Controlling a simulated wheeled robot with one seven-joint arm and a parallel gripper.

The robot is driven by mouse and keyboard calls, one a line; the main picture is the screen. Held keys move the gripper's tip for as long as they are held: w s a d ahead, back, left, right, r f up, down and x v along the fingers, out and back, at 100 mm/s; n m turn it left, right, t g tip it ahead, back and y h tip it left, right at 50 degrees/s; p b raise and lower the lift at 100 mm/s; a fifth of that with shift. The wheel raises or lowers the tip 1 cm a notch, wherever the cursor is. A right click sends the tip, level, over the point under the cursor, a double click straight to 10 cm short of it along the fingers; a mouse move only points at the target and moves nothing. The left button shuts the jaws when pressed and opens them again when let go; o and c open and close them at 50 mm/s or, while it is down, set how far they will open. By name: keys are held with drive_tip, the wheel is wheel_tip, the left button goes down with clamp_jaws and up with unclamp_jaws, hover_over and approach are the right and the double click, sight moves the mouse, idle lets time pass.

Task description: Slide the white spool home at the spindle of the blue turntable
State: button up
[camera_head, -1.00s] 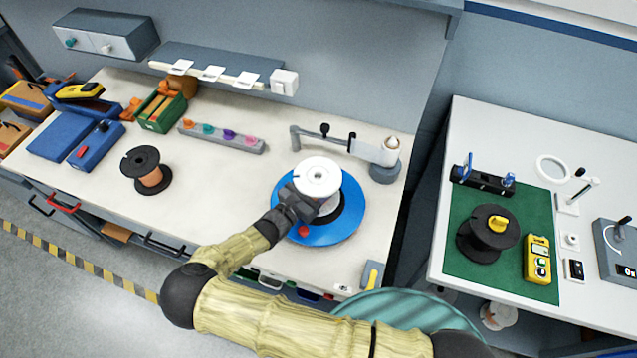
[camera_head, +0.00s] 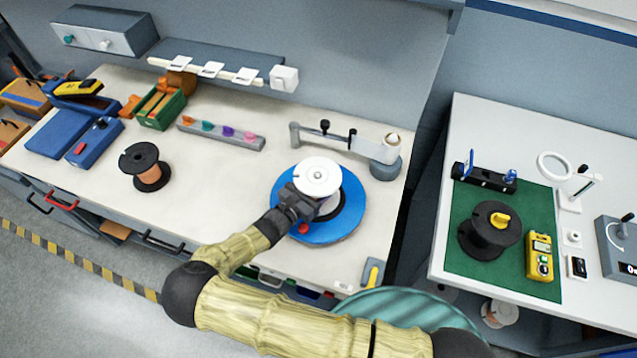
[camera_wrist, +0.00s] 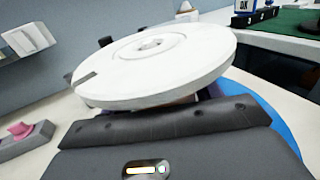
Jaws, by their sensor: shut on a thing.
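The white spool (camera_head: 317,174) stands over the blue turntable (camera_head: 345,219), its round top flange facing up. In the wrist view the spool's flange (camera_wrist: 155,62) fills the upper middle and looks slightly tilted. My gripper (camera_head: 299,200) reaches in from the lower left and is shut on the spool below the top flange. The spindle is hidden by the spool, and I cannot tell whether the lower flange touches the turntable. A red knob (camera_head: 304,229) shows on the turntable's near side. The blue turntable also shows in the wrist view (camera_wrist: 272,118), at the right.
A grey arm with a white roller (camera_head: 385,150) stands just behind the turntable. A black spool with copper wire (camera_head: 146,166) stands to the left. A strip of coloured pegs (camera_head: 221,133) lies behind. Bench is clear between copper spool and turntable.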

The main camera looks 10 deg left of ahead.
drive_tip(key=shift+f, duration=0.25)
idle(0.5)
drive_tip(key=o, duration=1.6)
drive_tip(key=shift+c, duration=0.2)
drive_tip(key=shift+f, duration=0.15)
drive_tip(key=shift+s, duration=0.15)
drive_tip(key=b+v, duration=0.6)
drive_tip(key=v, duration=1.1)
